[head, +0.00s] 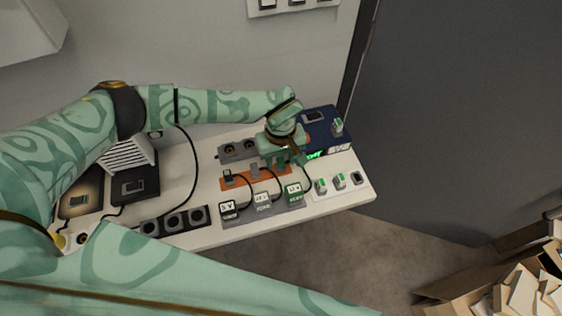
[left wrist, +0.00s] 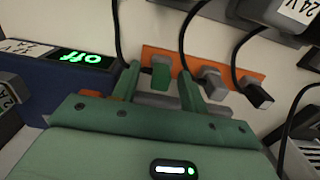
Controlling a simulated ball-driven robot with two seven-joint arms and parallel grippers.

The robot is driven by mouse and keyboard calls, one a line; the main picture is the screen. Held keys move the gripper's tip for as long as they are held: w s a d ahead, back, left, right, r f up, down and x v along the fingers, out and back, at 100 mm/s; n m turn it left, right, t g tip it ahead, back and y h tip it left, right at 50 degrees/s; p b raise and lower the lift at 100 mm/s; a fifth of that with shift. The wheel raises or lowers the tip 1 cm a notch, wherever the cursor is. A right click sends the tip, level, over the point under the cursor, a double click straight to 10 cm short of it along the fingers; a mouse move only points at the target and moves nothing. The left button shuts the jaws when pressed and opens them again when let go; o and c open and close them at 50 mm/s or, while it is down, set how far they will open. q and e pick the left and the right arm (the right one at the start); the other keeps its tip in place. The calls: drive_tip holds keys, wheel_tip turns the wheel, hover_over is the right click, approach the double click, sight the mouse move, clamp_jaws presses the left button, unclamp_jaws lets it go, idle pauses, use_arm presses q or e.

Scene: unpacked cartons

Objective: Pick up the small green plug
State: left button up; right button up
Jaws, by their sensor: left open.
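The small green plug (left wrist: 160,78) sits upright on the orange strip (left wrist: 225,62) in the left wrist view, between the two green fingertips of my left gripper (left wrist: 159,74). The gripper is open, with a gap visible on either side of the plug. In the head view my left gripper (head: 284,158) is over the right end of the orange strip (head: 240,182) and partly hides the green plug. A grey plug (left wrist: 212,82) and a black plug (left wrist: 258,95) stand farther along the strip. My right gripper is not in view.
Power adapters, including a green one (head: 294,193), line the front of the white table (head: 350,198). Black cables run from them close to the gripper. A blue box (head: 320,130) with a lit green display stands right beside it. Grey sockets (head: 237,150) are behind the strip.

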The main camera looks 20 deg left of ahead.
sight(279, 162)
use_arm(q)
clamp_jaws()
drive_tip(key=shift+r, duration=0.1)
drive_tip(key=shift+r, duration=0.25)
drive_tip(key=r, duration=0.2)
drive_tip(key=s+r+p, duration=0.1)
drive_tip(key=r, duration=0.1)
drive_tip(key=shift+r, duration=0.1)
drive_tip(key=s+r+p, duration=0.2)
drive_tip(key=s+r, duration=0.6)
drive_tip(key=s, duration=0.5)
drive_tip(key=shift+a+p, duration=0.4)
drive_tip(key=shift+a, duration=0.05)
